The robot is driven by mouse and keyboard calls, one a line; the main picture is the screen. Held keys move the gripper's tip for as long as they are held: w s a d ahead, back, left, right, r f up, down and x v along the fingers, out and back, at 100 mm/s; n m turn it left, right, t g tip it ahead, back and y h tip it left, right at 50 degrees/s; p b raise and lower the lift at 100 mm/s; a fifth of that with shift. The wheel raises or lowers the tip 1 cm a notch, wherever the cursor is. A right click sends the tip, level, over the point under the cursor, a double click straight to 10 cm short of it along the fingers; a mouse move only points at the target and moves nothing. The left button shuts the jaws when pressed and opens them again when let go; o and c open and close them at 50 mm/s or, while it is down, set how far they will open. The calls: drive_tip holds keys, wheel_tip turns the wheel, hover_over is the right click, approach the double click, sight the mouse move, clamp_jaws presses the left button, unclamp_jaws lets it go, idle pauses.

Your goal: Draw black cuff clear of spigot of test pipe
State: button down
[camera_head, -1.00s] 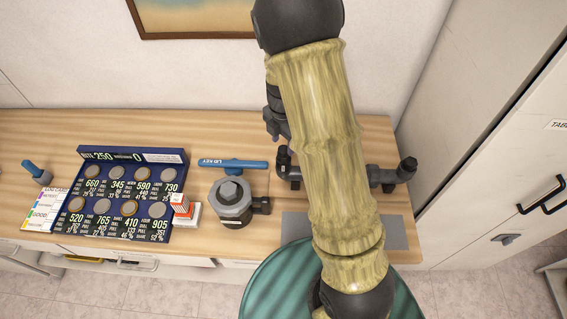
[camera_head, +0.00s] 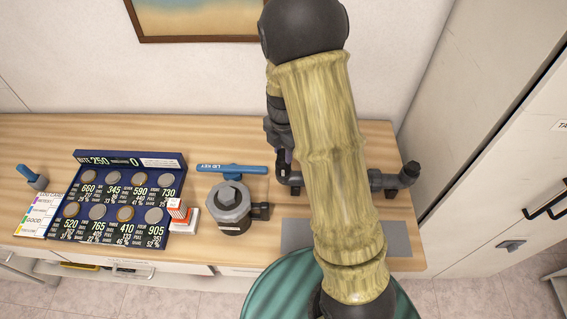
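The test pipe (camera_head: 408,176) is a dark grey pipe on the right part of the counter. Its right elbow and a support show, and its left end (camera_head: 290,180) shows beside my arm. My bamboo-patterned arm covers its middle. My gripper (camera_head: 284,155) is at the left end of the pipe, mostly hidden behind my arm; its fingers cannot be made out clearly. The black cuff cannot be told apart from the dark parts there. I cannot tell whether the gripper touches the pipe or holds anything.
A grey filter pot (camera_head: 231,207) with a side spigot stands left of the pipe, with a blue lid key (camera_head: 232,169) behind it. A blue board of discs (camera_head: 118,200) lies further left. A grey mat (camera_head: 398,238) lies in front of the pipe. A cabinet (camera_head: 490,150) stands at the right.

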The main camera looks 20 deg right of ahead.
drive_tip(key=shift+r+p, duration=0.45)
drive_tip(key=shift+r, duration=0.2)
idle(0.7)
drive_tip(key=shift+r+p, duration=1.95)
drive_tip(key=shift+r, duration=0.85)
drive_tip(key=shift+f, duration=0.1)
